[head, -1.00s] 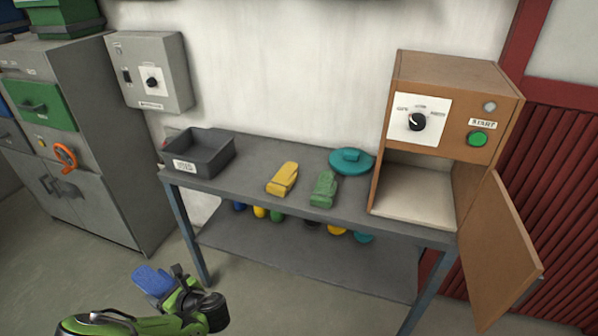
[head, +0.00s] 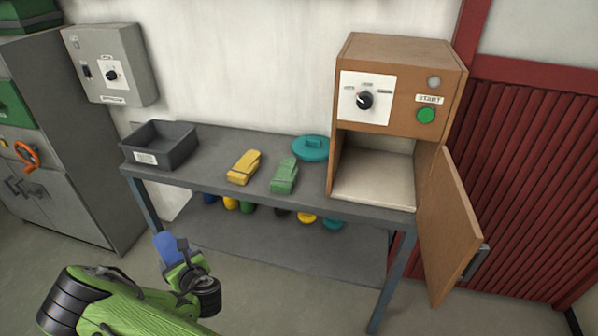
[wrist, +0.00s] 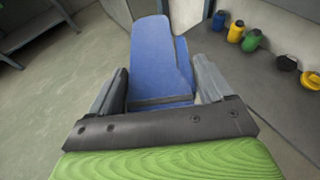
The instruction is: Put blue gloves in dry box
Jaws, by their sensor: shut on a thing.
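The blue gloves (head: 165,246) are in my gripper (head: 178,262), held above the floor in front of the table. In the wrist view the blue gloves (wrist: 158,62) lie between the two grey fingers of my gripper (wrist: 160,98), which are shut on them. The dry box (head: 385,130) is a brown wooden cabinet on the right end of the table. Its door (head: 448,228) stands swung open to the right, and the pale inside (head: 372,182) looks empty. A dial and a green START button (head: 426,116) are on its front.
The grey table (head: 215,182) holds a dark bin (head: 160,150), yellow gloves (head: 244,167), green gloves (head: 284,175) and a teal round item (head: 311,148). Several coloured items sit on the shelf below. The open door juts out past the table's front edge.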

